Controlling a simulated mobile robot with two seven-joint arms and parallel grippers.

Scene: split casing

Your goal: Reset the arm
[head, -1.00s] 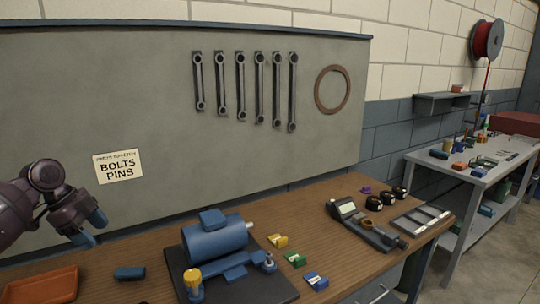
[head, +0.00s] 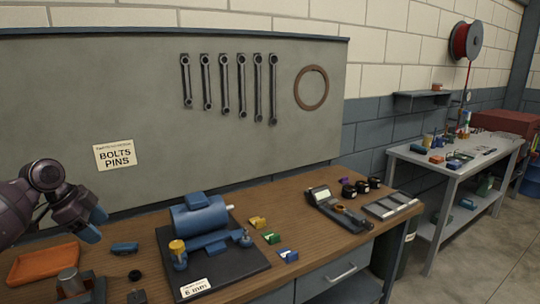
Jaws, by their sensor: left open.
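My left gripper (head: 92,225) is at the left, raised above the wooden bench (head: 290,198), with its blue-tipped fingers pointing down and right. It is open and nothing shows between its fingers. It hangs above the gap between the orange tray (head: 42,264) and the blue motor casing (head: 200,215), apart from both. The casing sits on a dark base plate (head: 240,262) with a "6 mm" label at its front. My right gripper is out of view.
A small blue block (head: 124,248) and a metal fixture (head: 70,282) lie near the tray. Yellow, green and blue pieces (head: 271,237) lie right of the casing.

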